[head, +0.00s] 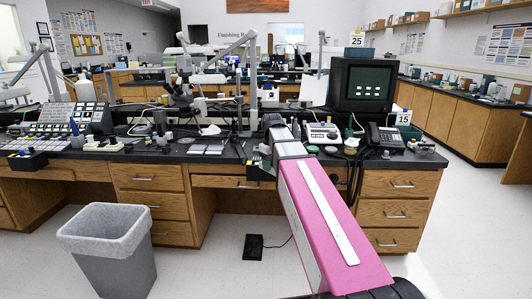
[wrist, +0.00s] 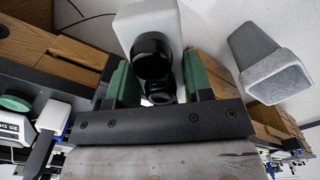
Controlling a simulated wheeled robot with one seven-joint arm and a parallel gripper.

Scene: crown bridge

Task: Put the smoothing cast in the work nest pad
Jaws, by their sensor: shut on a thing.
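My gripper (wrist: 157,66) shows in the wrist view with its two green fingers apart. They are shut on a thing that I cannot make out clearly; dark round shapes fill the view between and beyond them. In the head view the end of my arm is over the front edge of the bench (head: 120,155), near the middle. I cannot pick out the smoothing cast for certain. Flat grey pads (head: 206,149) lie on the bench to the left of the arm's end. I cannot tell whether one of them is the work nest pad.
A grey bin (head: 110,250) stands on the floor at front left; it also shows in the wrist view (wrist: 265,68). A black monitor (head: 364,85), a phone (head: 386,138) and a microscope (head: 180,92) crowd the bench. A black pedal (head: 253,247) lies on the floor.

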